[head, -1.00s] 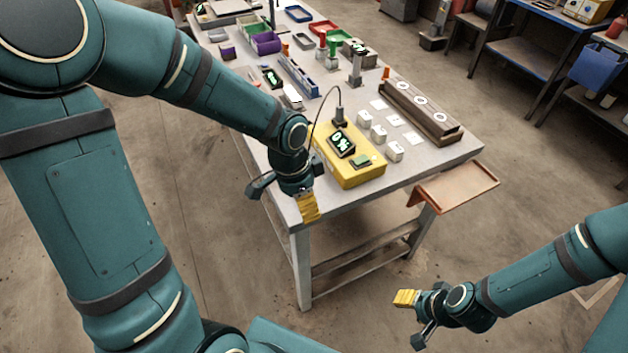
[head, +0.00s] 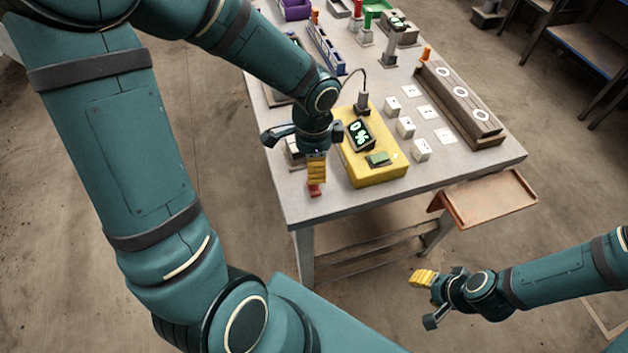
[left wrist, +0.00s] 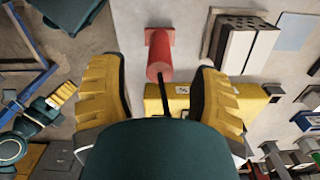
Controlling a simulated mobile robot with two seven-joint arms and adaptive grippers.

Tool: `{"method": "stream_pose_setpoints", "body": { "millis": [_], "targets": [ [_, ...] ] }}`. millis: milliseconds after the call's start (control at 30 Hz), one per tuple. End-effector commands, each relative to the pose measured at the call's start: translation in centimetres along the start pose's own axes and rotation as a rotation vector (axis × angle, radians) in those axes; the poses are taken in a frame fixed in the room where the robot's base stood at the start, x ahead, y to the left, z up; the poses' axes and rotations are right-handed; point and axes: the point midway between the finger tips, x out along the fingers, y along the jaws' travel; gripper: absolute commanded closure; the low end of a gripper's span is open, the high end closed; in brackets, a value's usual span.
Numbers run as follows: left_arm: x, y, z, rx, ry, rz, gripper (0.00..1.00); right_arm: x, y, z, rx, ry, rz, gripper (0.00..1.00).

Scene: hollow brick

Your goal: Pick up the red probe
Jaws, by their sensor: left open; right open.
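The red probe (left wrist: 160,60) stands out in the left wrist view as a red cylinder with a wider flat end and a thin dark rod. In the head view its red end (head: 315,190) shows just below the fingers of my left gripper (head: 317,172), left of the yellow meter box (head: 372,168). The fingers hide the rest of it there. In the left wrist view my left gripper is open, with one yellow finger on each side of the probe and gaps between. My right gripper (head: 424,278) is open and empty, off the table at lower right.
The yellow box has a display reading "0%". White blocks (head: 406,127) and cards stand right of it, and a long brown block (head: 460,105) lies beyond. A brown tray (head: 485,200) juts from the table's front right. Bare tabletop (head: 320,208) lies along the front edge.

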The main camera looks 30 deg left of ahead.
Motion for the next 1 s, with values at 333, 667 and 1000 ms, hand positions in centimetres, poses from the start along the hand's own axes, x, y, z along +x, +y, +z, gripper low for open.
{"method": "stream_pose_setpoints", "body": {
  "millis": [333,667,1000],
  "targets": [
    [2.4,0.0,0.0,0.0,-0.001,0.002,0.37,0.8,0.3,0.3,-0.002,-0.007,-0.001,0.53],
    [6.3,0.1,0.0,-0.002,0.0,0.002,0.37,2.1,0.8,0.4,-0.004,-0.007,-0.001,0.53],
    [6.2,0.0,0.0,-0.002,0.001,0.0,0.85,2.0,0.7,0.4,-0.004,-0.007,-0.001,0.53]
  ]
}}
